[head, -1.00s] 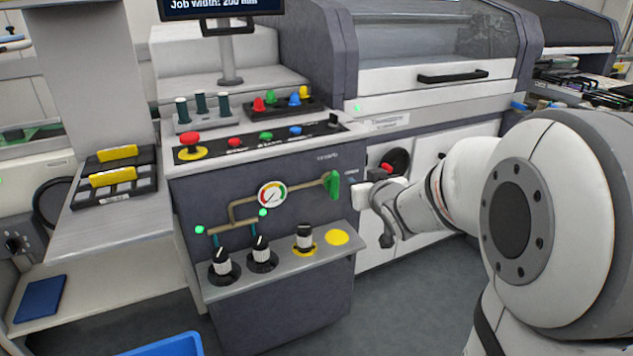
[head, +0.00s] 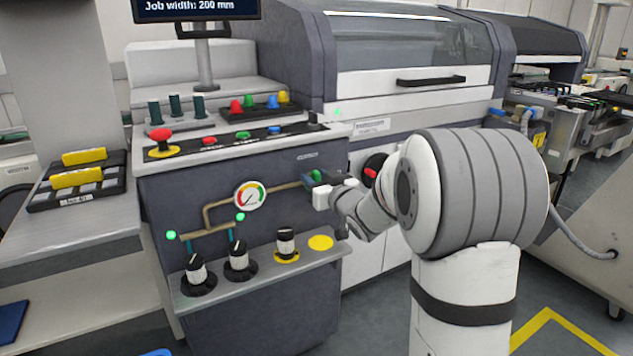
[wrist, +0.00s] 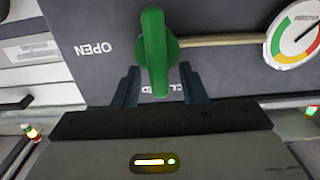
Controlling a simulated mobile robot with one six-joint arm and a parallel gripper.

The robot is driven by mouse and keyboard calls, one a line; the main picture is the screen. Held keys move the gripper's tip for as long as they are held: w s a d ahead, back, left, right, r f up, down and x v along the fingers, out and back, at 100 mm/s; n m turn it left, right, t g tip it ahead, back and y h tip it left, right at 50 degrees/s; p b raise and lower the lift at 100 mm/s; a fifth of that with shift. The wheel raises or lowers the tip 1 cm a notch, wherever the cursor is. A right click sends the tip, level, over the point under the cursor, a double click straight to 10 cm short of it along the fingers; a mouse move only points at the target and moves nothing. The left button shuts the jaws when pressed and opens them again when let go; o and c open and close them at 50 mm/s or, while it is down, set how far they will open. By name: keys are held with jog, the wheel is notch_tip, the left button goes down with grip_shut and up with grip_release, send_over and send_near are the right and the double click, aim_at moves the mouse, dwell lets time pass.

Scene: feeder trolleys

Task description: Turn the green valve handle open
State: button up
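The green valve handle (head: 317,175) sits at the right end of a brass pipe on the grey panel. In the head view my gripper (head: 313,186) is at the handle and hides most of it. In the wrist view the handle (wrist: 154,48) points down the picture, partly covering the CLOSED label. The OPEN label (wrist: 94,48) is to its left. My gripper (wrist: 159,87) is open, with one dark finger on each side of the handle's lower end. Gaps show between the handle and both fingers.
A pressure gauge (head: 250,196) is on the pipe left of the handle. Below, a ledge (head: 262,272) carries several black-and-white knobs. A red emergency button (head: 161,135) and other buttons line the console top. A red-handled switch (head: 371,173) is behind my arm.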

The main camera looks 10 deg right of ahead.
jog(key=shift+w, duration=0.2)
jog(key=shift+c, duration=0.2)
jog(key=shift+s+f, duration=0.1)
jog(key=shift+f, duration=0.05)
grip_shut()
